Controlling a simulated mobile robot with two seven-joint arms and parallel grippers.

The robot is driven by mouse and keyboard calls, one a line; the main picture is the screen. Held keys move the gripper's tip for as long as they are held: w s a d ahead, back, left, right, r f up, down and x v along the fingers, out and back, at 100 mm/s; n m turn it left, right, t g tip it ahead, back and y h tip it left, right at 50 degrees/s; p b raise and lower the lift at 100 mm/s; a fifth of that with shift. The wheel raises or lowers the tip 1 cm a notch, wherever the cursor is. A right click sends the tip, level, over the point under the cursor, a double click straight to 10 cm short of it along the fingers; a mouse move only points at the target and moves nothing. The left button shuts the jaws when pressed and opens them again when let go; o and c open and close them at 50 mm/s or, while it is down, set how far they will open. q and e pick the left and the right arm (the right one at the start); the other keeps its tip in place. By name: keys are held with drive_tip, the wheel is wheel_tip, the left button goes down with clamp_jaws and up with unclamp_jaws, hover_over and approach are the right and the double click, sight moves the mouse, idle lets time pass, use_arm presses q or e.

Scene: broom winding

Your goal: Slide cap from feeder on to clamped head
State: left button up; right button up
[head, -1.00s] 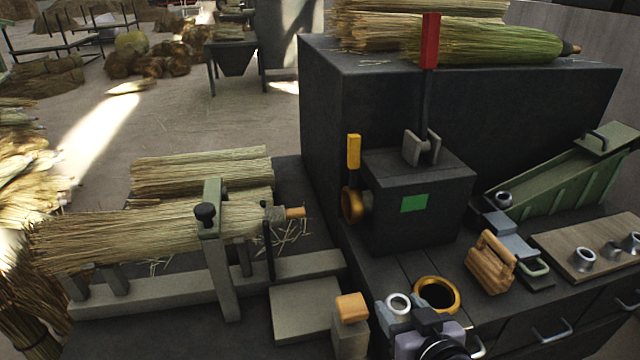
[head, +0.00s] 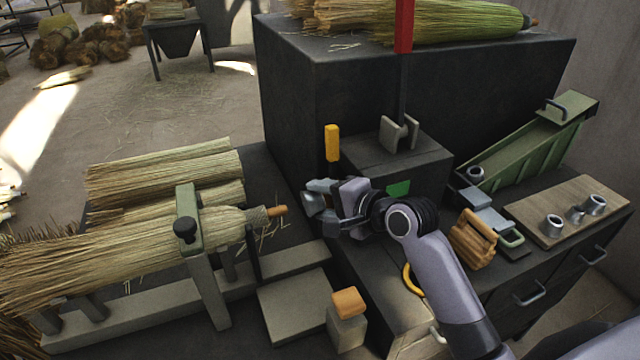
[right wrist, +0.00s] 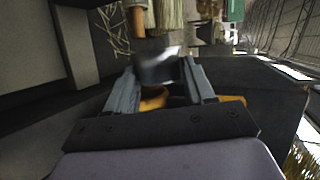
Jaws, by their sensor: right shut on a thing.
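The broom head (head: 130,240) lies clamped under the green clamp (head: 188,215), its wooden stub (head: 277,211) pointing right. My right gripper (head: 318,206) is just right of that stub, with a gap between. In the right wrist view its fingers are shut on a grey metal cap (right wrist: 160,68), blurred, with the stub (right wrist: 137,18) just ahead of it. In the head view the cap is hard to tell from the fingers. The green feeder chute (head: 530,140) stands at the right with another cap (head: 475,173) at its lower end. My left gripper is not in view.
A dark box with a green patch (head: 398,188) and yellow-handled lever (head: 332,143) stands close behind my right gripper. A wood-topped post (head: 348,302) stands in front.

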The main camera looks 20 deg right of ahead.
sight(272, 216)
drive_tip(key=shift+w+a+r+m+y, duration=0.15)
drive_tip(key=shift+w+r+m+y, duration=0.2)
drive_tip(key=shift+w+r, duration=0.4)
drive_tip(key=w+f+b, duration=0.3)
drive_tip(key=w+f, duration=0.3)
drive_tip(key=f, duration=0.3)
drive_tip(key=shift+s+a+r+p, duration=0.15)
drive_tip(key=shift+a+p, duration=0.65)
drive_tip(key=shift+a, duration=0.8)
drive_tip(key=shift+s+a+p, duration=0.1)
drive_tip(key=shift+a+p, duration=0.65)
drive_tip(key=shift+a, duration=1.85)
